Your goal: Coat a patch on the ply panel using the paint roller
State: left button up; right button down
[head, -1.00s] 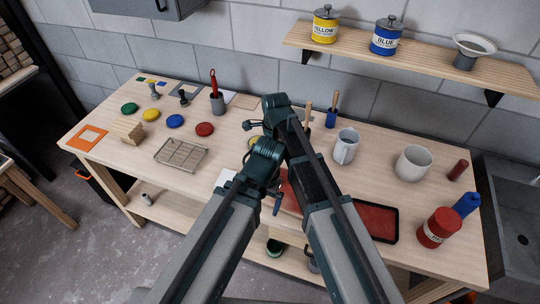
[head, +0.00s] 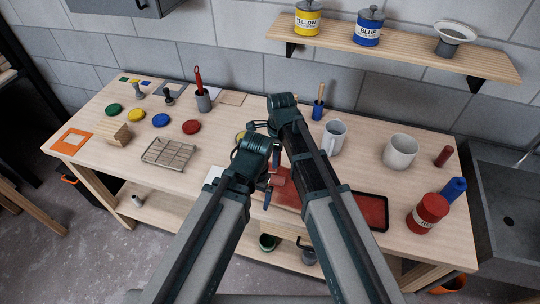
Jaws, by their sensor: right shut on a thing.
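The paint roller (head: 278,178) shows only in part, a reddish sleeve and a blue handle below my left arm's joint. My right gripper (head: 267,184) is mostly covered by my own arms and is shut on the roller. A red surface (head: 290,193) lies between my arms, partly covered. A black-rimmed tray with red paint (head: 373,210) lies right of my right arm. My left gripper's fingers are hidden.
A wire rack (head: 168,153) and several coloured discs lie on the left. A shelf (head: 400,50) holds paint cans. The bench's left front is clear.

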jog(key=shift+s+d, duration=0.1)
jog(key=shift+d, duration=0.2)
jog(key=shift+s+d, duration=0.3)
jog(key=shift+d, duration=0.5)
jog(key=shift+s+d, duration=0.25)
jog(key=shift+d, duration=0.65)
